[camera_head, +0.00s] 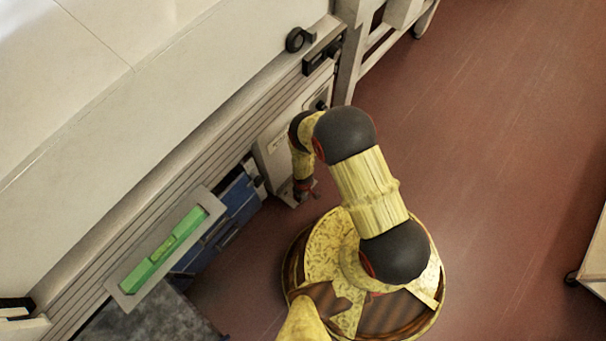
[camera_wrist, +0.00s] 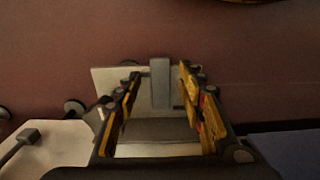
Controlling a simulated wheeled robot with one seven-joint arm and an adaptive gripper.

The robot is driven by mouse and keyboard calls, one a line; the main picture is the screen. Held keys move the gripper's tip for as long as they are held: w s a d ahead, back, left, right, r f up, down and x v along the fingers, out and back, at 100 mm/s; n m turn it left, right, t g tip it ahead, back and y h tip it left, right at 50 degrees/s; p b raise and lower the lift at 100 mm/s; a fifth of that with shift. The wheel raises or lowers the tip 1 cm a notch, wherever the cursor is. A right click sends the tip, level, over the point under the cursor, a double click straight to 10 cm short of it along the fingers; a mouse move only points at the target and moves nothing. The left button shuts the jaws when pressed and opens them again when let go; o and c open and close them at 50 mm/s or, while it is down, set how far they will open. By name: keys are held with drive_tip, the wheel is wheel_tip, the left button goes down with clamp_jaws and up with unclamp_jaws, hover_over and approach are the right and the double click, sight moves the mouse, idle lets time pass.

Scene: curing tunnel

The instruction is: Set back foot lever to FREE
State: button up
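In the wrist view, a grey upright bar (camera_wrist: 160,83), which looks like the foot lever, stands in front of a pale plate (camera_wrist: 104,80). My gripper (camera_wrist: 160,70) is open, with one yellow-and-black finger on each side of the bar. The bar shows between the fingertips, and I see no contact. How far the fingers reach past it is unclear. In the head view my gripper (camera_head: 306,190) is low beside the pale housing (camera_head: 276,144) at the machine's foot. The lever cannot be made out there. No FREE marking is readable.
The large pale machine (camera_head: 120,110) fills the left side. A green level-like bar (camera_head: 165,248) lies in a grey tray on its side, above blue panels (camera_head: 237,195). A wheeled frame (camera_head: 390,35) stands at the back.

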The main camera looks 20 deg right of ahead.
wheel_tip(320, 180, up, 11)
idle(0.7)
drive_tip(key=shift+f, duration=0.1)
idle(0.4)
